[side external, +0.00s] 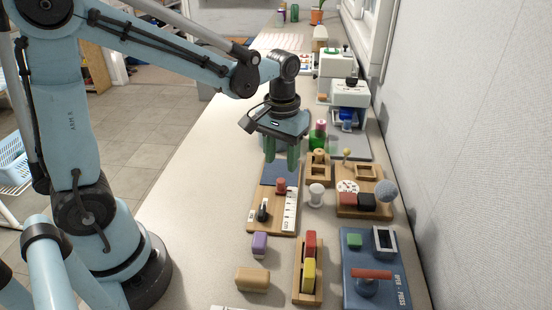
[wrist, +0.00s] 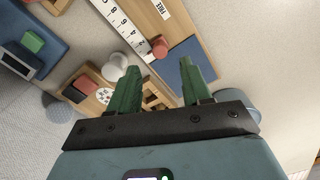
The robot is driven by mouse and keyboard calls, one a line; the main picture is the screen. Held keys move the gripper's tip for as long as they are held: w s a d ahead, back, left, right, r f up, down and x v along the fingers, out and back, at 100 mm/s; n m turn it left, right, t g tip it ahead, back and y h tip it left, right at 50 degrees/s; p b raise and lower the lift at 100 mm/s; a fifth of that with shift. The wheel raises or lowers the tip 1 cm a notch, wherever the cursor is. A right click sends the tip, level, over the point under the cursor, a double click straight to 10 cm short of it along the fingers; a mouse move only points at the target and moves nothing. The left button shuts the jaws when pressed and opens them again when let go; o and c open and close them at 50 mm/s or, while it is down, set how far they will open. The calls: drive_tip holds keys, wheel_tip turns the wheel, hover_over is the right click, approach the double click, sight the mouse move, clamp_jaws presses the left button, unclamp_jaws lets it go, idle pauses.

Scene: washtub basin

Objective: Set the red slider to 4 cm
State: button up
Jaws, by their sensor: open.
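The red slider knob (side external: 281,185) stands on a wooden board (side external: 277,226) beside a white ruler strip (side external: 290,211). In the wrist view the red slider knob (wrist: 159,47) is beside the low-number end of the ruler (wrist: 122,27), near the 2; its exact reading cannot be told. A dark blue panel (side external: 280,172) covers the board's far end. My gripper (side external: 285,157) is open and empty, pointing down above the panel, beyond the knob. In the wrist view the knob lies ahead of the gap between my green fingers (wrist: 158,86), apart from both.
A black-topped knob (side external: 263,212) shares the board. Purple (side external: 259,244), red and yellow blocks (side external: 308,274) sit nearer. Bare counter lies left of the board.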

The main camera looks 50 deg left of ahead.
sight(281, 180)
drive_tip(key=shift+f, duration=2.85)
clamp_jaws()
